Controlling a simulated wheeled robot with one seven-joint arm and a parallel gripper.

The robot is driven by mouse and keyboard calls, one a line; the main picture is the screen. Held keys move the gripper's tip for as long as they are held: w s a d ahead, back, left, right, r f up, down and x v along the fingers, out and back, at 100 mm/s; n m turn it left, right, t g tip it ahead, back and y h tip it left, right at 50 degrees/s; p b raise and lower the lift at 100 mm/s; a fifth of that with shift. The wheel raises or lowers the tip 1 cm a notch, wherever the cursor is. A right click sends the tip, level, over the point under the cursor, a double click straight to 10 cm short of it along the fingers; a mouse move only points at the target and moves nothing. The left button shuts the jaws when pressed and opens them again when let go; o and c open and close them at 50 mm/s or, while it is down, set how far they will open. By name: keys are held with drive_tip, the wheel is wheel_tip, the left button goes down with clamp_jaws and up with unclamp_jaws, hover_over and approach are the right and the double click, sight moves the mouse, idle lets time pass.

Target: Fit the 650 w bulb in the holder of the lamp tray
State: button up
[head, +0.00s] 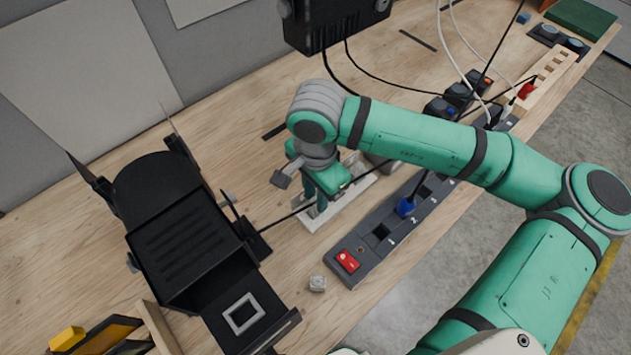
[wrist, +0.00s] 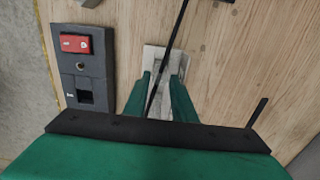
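The black lamp (head: 185,240) stands at the left in the head view, with its flaps spread. Its tray (head: 270,320) is out at the front and carries a pale square holder (head: 243,313) with a dark middle. My gripper (head: 320,205) points down over a pale flat plate (head: 350,203), which also shows in the wrist view (wrist: 157,58). In the wrist view my green fingers (wrist: 163,82) stand apart, with the plate visible between them. I cannot make out the 650 W bulb; my fingers hide part of the plate. A small pale piece (head: 317,284) lies near the table's front edge.
A power strip (head: 375,250) with a red switch (head: 347,261) and a blue plug (head: 405,206) runs along the front edge. A black cable (head: 285,218) crosses by my gripper. A wooden rack (head: 545,80) stands at the far right. Bare wood lies behind the lamp.

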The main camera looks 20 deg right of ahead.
drive_tip(key=shift+f, duration=1.65)
drive_tip(key=shift+c, duration=0.7)
clamp_jaws()
drive_tip(key=shift+s+r, duration=0.1)
drive_tip(key=shift+r, duration=1.95)
